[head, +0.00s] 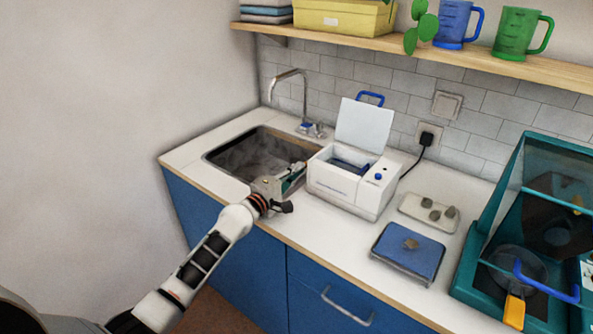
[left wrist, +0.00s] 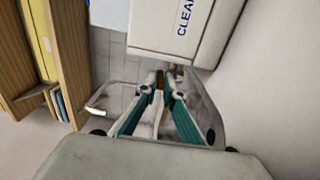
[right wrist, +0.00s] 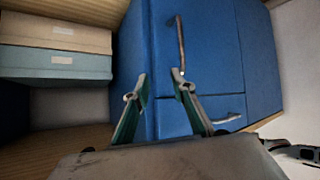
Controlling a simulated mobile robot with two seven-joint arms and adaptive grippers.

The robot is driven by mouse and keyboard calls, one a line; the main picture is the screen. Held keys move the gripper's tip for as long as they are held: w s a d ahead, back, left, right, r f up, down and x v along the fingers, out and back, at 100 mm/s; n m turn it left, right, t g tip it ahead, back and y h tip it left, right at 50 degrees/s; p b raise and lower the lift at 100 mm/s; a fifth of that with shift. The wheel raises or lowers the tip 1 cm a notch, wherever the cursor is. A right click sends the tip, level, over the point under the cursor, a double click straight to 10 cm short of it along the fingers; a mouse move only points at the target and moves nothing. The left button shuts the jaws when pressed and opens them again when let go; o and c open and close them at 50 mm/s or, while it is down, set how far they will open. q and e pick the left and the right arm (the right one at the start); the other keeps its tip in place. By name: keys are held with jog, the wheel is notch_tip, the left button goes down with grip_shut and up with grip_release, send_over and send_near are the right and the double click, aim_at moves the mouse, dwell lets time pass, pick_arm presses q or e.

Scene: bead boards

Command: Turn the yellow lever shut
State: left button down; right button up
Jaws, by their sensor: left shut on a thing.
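The white cleaner box (head: 338,186) stands on the counter with its lid up, and it shows at the top of the left wrist view (left wrist: 170,25). My left gripper (head: 299,170) is at the box's sink-side wall, near the sink's edge. Its fingers are closed together on a small brownish-yellow piece (left wrist: 159,80), which looks like the lever. The fingers hide most of it, so its turn angle cannot be told. My right gripper (right wrist: 162,92) is open and empty in front of the blue cabinet fronts; it is not in the head view.
The sink (head: 258,153) with its faucet (head: 303,95) lies left of the box. A tray with dark lumps (head: 428,212), a blue pad (head: 408,252) and a teal case (head: 470,275) stand to the right. A shelf (head: 400,42) runs above.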

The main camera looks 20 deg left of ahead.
pick_arm(q)
jog(key=c, duration=2.2)
grip_release()
jog(key=shift+o, duration=0.2)
jog(key=v, duration=1.2)
